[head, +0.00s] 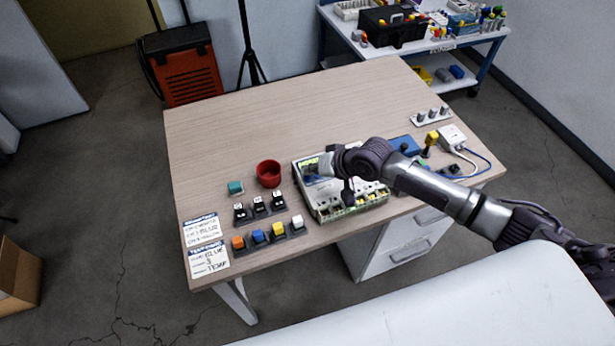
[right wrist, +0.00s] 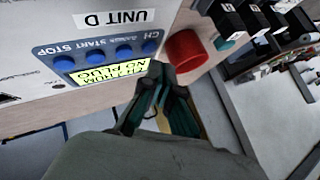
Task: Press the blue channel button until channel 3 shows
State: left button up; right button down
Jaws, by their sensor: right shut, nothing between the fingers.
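The white instrument unit (head: 345,211) stands near the table's front edge, with a lit display at its left end. In the right wrist view its blue panel carries a row of blue buttons, and the blue channel button (right wrist: 150,46) sits by the "CH" label. The yellow display (right wrist: 110,73) reads "NO PLUG" on one line; the other line seems to hold a 3 and "HUM", partly unclear. My right gripper (head: 325,166) is shut and empty over the unit's left end. Its fingertips (right wrist: 155,72) are close to the channel button; contact is not clear. My left gripper is not in view.
Several coloured blocks (head: 258,237) and black switches (head: 259,207) sit farther left, beside printed cards (head: 208,260). A white box with cables (head: 452,137) is at the right. The table's back is clear.

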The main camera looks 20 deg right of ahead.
aim_at(310, 179)
jog(key=shift+f, duration=0.1)
dwell(0.5)
jog(key=shift+f, duration=0.35)
jog(key=shift+f, duration=0.4)
dwell(0.7)
jog(key=shift+r+p, duration=0.8)
jog(key=shift+r, duration=0.05)
notch_tip(310, 179, up, 5)
jog(key=p, duration=0.5)
